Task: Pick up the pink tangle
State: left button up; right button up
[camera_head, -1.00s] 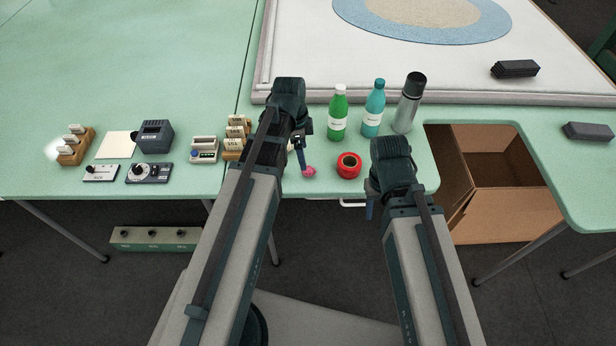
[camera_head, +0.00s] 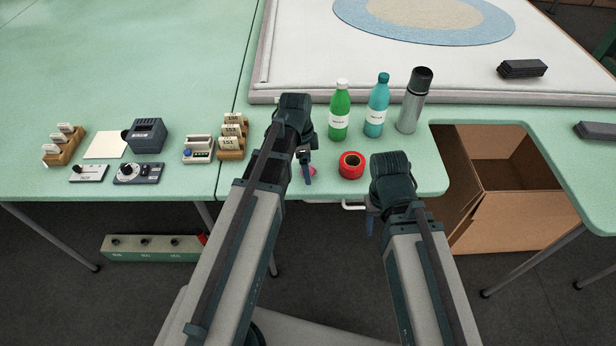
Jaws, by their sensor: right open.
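The pink tangle (camera_head: 312,170) lies on the green table near its front edge, left of a red spool (camera_head: 351,165). Only a small pink patch shows; the rest is hidden by my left gripper. My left gripper (camera_head: 307,178) points down right at the tangle, overlapping it in view. Whether its fingers are apart or touch the tangle cannot be made out. My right gripper (camera_head: 370,226) hangs in front of the table edge, below and right of the spool. It is open, with nothing seen in it.
A green bottle (camera_head: 339,112), a teal bottle (camera_head: 376,106) and a grey flask (camera_head: 413,102) stand behind the spool. An open cardboard box (camera_head: 513,214) is at right. Card holders (camera_head: 232,137) and small devices (camera_head: 146,136) stand at left. A white framed panel (camera_head: 300,70) lies behind.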

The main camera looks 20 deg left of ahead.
pick_arm(q)
jog(key=shift+f, duration=0.2)
pick_arm(e)
jog(key=shift+f, duration=0.15)
pick_arm(q)
jog(key=c, duration=1.4)
jog(key=shift+r, duration=0.1)
